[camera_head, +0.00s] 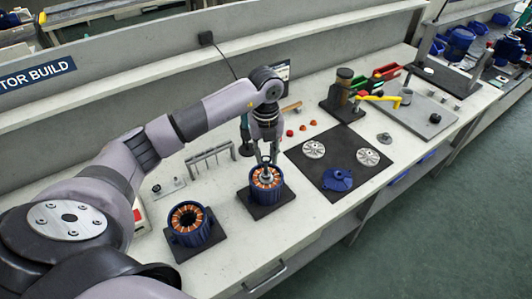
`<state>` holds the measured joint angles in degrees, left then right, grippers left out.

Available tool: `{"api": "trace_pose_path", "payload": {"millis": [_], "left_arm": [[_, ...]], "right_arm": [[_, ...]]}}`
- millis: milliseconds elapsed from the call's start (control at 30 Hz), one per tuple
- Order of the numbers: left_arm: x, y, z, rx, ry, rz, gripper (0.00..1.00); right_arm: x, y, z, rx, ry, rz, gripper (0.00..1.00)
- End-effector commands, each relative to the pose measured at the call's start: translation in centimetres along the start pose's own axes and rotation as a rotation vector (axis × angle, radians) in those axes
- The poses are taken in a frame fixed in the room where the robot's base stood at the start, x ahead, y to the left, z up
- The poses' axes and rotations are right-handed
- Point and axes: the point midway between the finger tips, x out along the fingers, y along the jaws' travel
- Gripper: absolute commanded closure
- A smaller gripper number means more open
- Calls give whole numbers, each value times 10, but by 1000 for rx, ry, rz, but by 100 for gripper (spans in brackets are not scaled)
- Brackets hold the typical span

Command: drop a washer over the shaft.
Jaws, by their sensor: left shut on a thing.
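My left gripper (266,162) points down over the nearer-centre motor (267,190), a blue housing with copper windings on a dark square pad. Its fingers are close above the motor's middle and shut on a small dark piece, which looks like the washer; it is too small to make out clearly. A pale shaft (266,173) stands in the middle of the windings, just below the fingertips. I cannot tell whether the washer touches the shaft or is around it. My right gripper is not in view.
A second wound motor (188,221) with an open centre stands at the front left. A dark mat (334,182) to the right holds two silver discs and a blue flanged part. A hand press (344,92) and red and green bins stand farther back.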

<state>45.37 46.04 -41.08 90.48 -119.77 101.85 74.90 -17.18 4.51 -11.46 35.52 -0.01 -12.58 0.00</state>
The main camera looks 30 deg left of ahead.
Motion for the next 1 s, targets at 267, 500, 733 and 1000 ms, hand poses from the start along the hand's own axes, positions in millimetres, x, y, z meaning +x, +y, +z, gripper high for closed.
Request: {"api": "trace_pose_path", "payload": {"millis": [267,500,733,1000], "left_arm": [[5,0,0,0,0,0,83],[9,0,0,0,0,0,83],[12,0,0,0,0,0,83],[12,0,0,0,0,0,83]], "right_arm": [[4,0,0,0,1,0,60],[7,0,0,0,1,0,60],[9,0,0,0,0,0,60],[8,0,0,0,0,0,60]]}}
